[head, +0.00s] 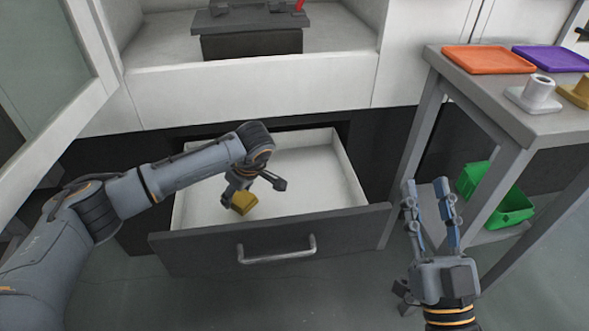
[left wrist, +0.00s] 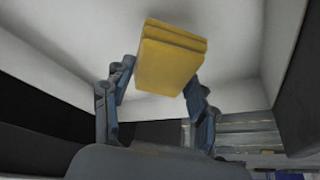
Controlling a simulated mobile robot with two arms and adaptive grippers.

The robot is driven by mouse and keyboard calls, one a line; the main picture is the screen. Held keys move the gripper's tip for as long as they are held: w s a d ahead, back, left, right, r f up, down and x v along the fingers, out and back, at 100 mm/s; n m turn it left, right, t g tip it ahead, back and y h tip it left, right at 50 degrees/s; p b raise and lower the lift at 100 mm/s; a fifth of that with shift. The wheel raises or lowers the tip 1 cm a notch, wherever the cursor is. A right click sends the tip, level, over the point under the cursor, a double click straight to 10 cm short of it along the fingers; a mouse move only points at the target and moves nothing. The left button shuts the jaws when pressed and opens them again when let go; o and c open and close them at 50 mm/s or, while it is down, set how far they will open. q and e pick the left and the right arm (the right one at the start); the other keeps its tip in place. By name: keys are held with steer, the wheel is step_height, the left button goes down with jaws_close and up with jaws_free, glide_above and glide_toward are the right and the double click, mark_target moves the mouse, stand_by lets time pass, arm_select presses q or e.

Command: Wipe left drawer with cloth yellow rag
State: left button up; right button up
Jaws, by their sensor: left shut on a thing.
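The left drawer (head: 330,176) is pulled open, with a white inside and a dark front with a metal handle. The yellow rag (head: 243,203) is a folded block inside the drawer, close to its front left part. My left gripper (head: 238,190) reaches down into the drawer and is shut on the rag. The left wrist view shows the rag (left wrist: 170,58) between the two fingers (left wrist: 158,80), with the white drawer inside beyond it. I cannot tell if the rag touches the drawer floor. My right gripper (head: 432,205) is open and empty, right of the drawer.
A grey side table (head: 500,110) stands at the right, with an orange tray (head: 488,59), a purple tray (head: 553,59) and a white holder (head: 534,94) on top. A green crate (head: 507,208) sits on its lower shelf. An open cabinet is above the drawer.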

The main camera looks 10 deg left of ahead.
arm_select(q)
steer(key=shift+r+p, duration=0.35)
steer(key=shift+r, duration=0.5)
arm_select(e)
steer(key=shift+w+d+f+g+h, duration=0.1)
steer(key=shift+w+f+g+h, duration=0.15)
steer(key=shift+f+g, duration=0.45)
steer(key=shift+w+f+g+h, duration=0.15)
steer(key=shift+w+f+g, duration=0.2)
steer(key=shift+f, duration=0.55)
steer(key=shift+w+d+f+g+h, duration=0.1)
steer(key=shift+w+f+g+h, duration=0.1)
steer(key=shift+f+g, duration=0.5)
